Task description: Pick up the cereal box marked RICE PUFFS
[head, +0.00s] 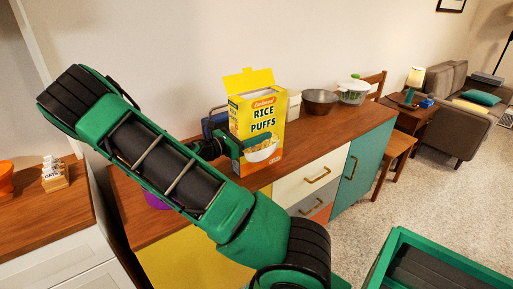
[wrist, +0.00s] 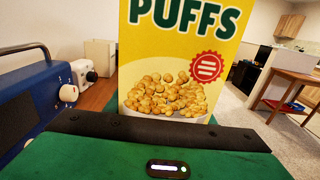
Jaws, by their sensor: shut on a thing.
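The yellow RICE PUFFS box (head: 264,117) stands upright over the wooden top of the hutch, its top flap open. My gripper (head: 228,147) comes in from the left at the box's lower half and is shut on it. In the wrist view the box (wrist: 180,60) fills the middle, with PUFFS and a bowl of cereal printed on its face. My gripper (wrist: 160,132) shows below it, and the box's lower end is hidden behind it. I cannot tell whether the box's bottom touches the wooden top.
A blue radio (wrist: 30,100) is close on the left; its blue side (head: 215,122) shows behind my gripper. A white canister (head: 293,105), a metal bowl (head: 319,101) and a white-green pot (head: 354,91) stand to the right on the hutch top (head: 335,126). A purple thing (head: 156,201) sits left.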

